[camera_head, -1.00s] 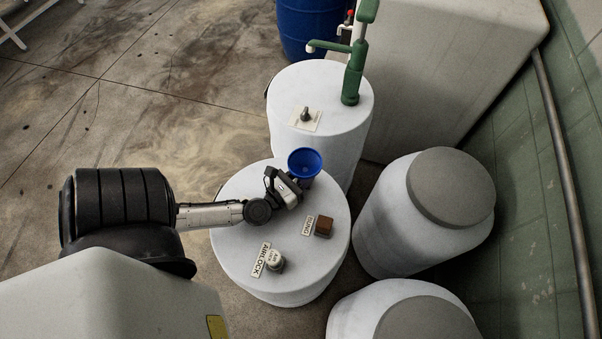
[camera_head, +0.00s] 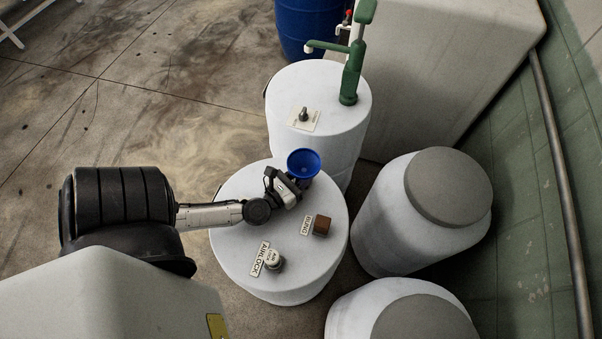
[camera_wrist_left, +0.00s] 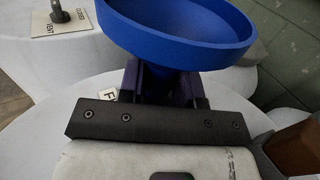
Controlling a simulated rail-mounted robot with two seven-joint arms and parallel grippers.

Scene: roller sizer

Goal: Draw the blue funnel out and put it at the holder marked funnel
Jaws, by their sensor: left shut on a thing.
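The blue funnel (camera_head: 304,162) stands upright, wide mouth up, over the far edge of the near white drum's top. My left gripper (camera_head: 296,182) comes in from the left and is shut on the funnel just below its cone. In the left wrist view the funnel's bowl (camera_wrist_left: 180,30) fills the top, and the dark fingers (camera_wrist_left: 165,88) close around its neck. A small white label (camera_wrist_left: 108,95) starting with "F" shows partly behind the left finger. The funnel's lower end and any holder under it are hidden. My right gripper is not in view.
On the near drum (camera_head: 230,225) are a brown bung (camera_head: 322,225) and an airlock (camera_head: 273,261), each by its label. A farther drum (camera_head: 330,85) carries a vent plate (camera_head: 304,119) and a green pump (camera_head: 350,75). Grey-lidded drums (camera_head: 415,225) stand to the right.

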